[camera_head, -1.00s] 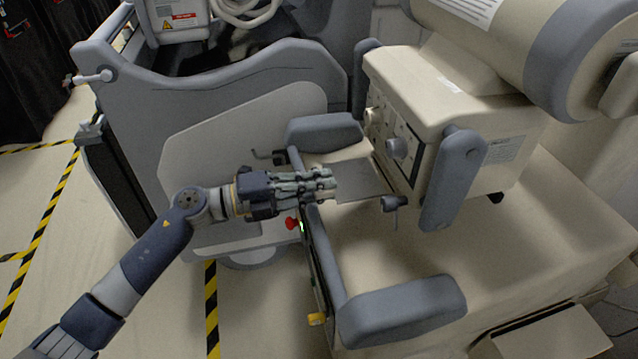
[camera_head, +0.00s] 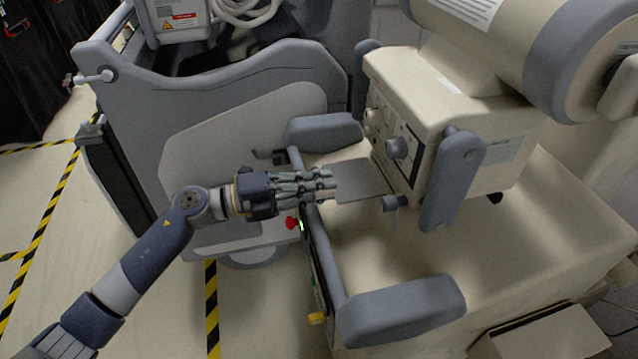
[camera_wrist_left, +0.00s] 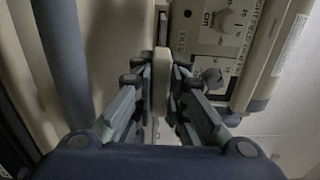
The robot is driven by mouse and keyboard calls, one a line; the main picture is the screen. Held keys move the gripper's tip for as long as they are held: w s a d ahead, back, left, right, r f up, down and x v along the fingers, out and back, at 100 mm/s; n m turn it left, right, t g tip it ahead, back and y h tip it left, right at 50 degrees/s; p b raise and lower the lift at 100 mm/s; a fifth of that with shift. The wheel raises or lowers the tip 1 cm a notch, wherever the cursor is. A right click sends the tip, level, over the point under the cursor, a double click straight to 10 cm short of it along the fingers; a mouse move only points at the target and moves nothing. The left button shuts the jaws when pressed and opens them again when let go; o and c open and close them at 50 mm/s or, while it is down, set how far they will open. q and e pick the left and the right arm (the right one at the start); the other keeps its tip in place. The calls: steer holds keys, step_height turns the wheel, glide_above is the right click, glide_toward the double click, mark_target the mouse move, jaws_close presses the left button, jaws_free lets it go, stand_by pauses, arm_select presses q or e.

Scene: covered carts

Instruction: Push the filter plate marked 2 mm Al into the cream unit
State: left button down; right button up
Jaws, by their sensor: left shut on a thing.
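The filter plate (camera_head: 362,180) is a thin flat grey plate in the head view, held out level toward the cream unit (camera_head: 440,100). Its far edge is at the unit's lower front; I cannot tell how far it is inside. My left gripper (camera_head: 331,184) is shut on the plate's near end. In the left wrist view the plate's pale near edge (camera_wrist_left: 161,85) stands between the two fingers (camera_wrist_left: 161,100), and the unit's front panel (camera_wrist_left: 222,35) with knobs is ahead. The 2 mm Al marking is not readable. My right gripper is not in view.
A grey bumper rail with padded ends (camera_head: 405,308) runs under my left gripper. A red knob (camera_head: 292,223) sits below it. Grey side handles (camera_head: 453,180) flank the unit. A grey cart panel (camera_head: 215,110) stands behind my arm.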

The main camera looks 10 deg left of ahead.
mark_target(357, 177)
arm_select(q)
steer(key=shift+w+d, duration=0.1)
steer(key=shift+d, duration=0.1)
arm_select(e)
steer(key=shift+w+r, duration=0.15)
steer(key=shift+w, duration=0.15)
arm_select(q)
steer(key=shift+d, duration=0.1)
steer(key=shift+p+x, duration=0.3)
steer(key=shift+x, duration=0.45)
steer(key=shift+d, duration=0.2)
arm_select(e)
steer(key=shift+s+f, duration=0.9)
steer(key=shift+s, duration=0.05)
arm_select(q)
steer(key=shift+w+d, duration=0.3)
steer(key=shift+d, duration=0.25)
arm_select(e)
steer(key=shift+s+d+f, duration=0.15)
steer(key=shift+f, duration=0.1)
arm_select(q)
steer(key=shift+d, duration=0.1)
steer(key=shift+w+d+p, duration=0.1)
steer(key=shift+p, duration=0.2)
steer(key=shift+w+d, duration=0.1)
steer(key=shift+d, duration=0.1)
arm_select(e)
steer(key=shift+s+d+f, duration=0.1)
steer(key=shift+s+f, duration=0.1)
